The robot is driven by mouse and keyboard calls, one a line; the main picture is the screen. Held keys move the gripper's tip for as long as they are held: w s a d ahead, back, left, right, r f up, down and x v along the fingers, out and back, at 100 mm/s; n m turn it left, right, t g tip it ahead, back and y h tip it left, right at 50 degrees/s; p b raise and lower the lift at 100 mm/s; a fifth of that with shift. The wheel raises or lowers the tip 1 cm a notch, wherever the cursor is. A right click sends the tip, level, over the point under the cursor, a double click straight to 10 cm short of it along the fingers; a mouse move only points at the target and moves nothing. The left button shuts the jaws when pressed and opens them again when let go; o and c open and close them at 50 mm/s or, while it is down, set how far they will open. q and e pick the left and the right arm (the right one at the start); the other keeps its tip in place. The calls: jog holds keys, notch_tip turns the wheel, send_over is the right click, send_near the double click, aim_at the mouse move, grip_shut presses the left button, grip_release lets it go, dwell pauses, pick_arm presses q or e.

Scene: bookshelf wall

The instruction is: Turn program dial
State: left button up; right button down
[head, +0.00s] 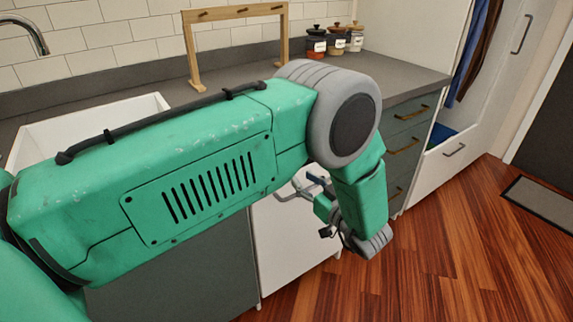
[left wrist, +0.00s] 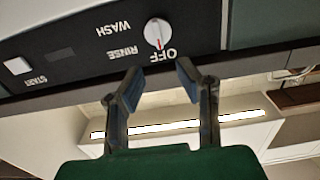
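The program dial (left wrist: 157,32) is a round white knob on a dark panel at the top of the left wrist view. Its red mark points at the word OFF, and the lettering appears upside down. RINSE and WASH are printed beside it. My left gripper (left wrist: 158,75) is open and empty, its two fingertips just below the dial in that picture and apart from it. In the head view my left gripper (head: 297,190) is partly hidden behind my green arm, in front of the white appliance front (head: 292,245). The dial is hidden there. My right gripper is not in view.
A white START button (left wrist: 17,66) is on the same panel. In the head view, a grey counter (head: 390,68) carries a wooden rack (head: 236,14) and jars (head: 336,40). Drawers (head: 404,145) stand right of the appliance.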

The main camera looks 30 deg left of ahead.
pick_arm(q)
jog(key=x, duration=0.8)
jog(key=shift+w, duration=0.2)
jog(key=shift+a, duration=0.15)
grip_shut()
